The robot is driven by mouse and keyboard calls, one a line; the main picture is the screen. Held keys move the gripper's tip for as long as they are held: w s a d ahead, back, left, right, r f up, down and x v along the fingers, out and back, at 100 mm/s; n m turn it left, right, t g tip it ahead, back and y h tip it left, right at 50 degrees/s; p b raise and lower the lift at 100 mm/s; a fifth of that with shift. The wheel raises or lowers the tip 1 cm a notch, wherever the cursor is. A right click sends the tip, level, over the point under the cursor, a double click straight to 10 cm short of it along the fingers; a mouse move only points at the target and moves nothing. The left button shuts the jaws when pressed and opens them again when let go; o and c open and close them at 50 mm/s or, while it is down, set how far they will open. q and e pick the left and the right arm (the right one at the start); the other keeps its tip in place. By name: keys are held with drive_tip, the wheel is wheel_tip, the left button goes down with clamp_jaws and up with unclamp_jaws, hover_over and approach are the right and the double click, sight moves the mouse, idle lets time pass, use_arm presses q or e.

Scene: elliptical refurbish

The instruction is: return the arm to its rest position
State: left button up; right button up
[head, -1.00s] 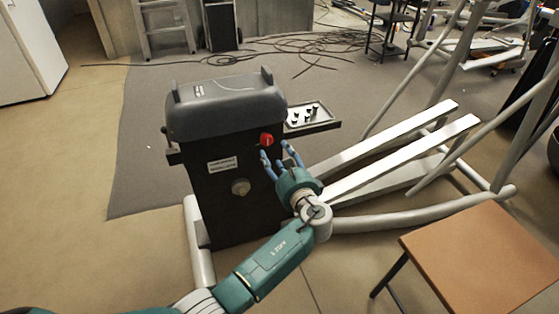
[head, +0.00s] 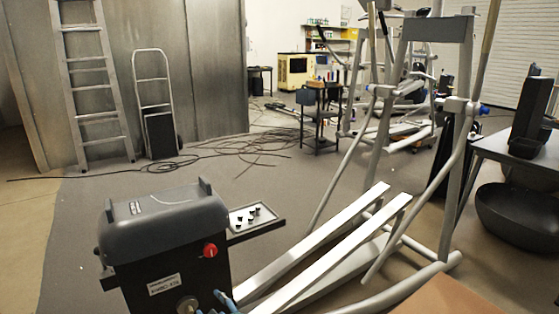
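My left gripper (head: 215,304) shows only as blue fingertips at the bottom edge of the head view, in front of the lower right part of the dark machine housing (head: 130,282). The tips look apart, with nothing visible between them. The rest of the gripper and its arm are below the picture. A red knob (head: 210,250) sits on the housing's front, above the fingertips and clear of them. A round grey knob (head: 187,305) is just left of the fingertips. My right gripper is not in view.
A tray with small dark parts (head: 254,217) juts from the housing's right side. White rails (head: 318,234) and the grey tubular frame (head: 452,190) stand to the right. An orange-brown tabletop (head: 440,298) is at the lower right. Cables (head: 215,150) lie on the floor behind.

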use_arm(q)
drive_tip(key=s+a+f+n+g+h, duration=0.1)
drive_tip(key=s+f+n+g+h, duration=0.2)
drive_tip(key=s+f, duration=0.55)
drive_tip(key=s+a+f+n+g+h, duration=0.1)
drive_tip(key=s+a+f+n+g, duration=0.1)
drive_tip(key=s+f+n, duration=0.6)
drive_tip(key=s+d+f+n+g+h, duration=0.2)
drive_tip(key=s+n+g+h, duration=0.15)
drive_tip(key=s, duration=1.45)
drive_tip(key=s+a+r+g+p, duration=0.1)
drive_tip(key=s+r+p, duration=0.2)
drive_tip(key=s+p, duration=0.7)
drive_tip(key=s+a+r+p, duration=0.2)
drive_tip(key=s+p, duration=0.8)
drive_tip(key=p, duration=1.6)
wheel_tip(320, 180, up, 2)
drive_tip(key=shift+s+a+r+g+h, duration=0.1)
drive_tip(key=shift+s+a+g+h, duration=0.15)
drive_tip(key=shift+s+g+h, duration=0.15)
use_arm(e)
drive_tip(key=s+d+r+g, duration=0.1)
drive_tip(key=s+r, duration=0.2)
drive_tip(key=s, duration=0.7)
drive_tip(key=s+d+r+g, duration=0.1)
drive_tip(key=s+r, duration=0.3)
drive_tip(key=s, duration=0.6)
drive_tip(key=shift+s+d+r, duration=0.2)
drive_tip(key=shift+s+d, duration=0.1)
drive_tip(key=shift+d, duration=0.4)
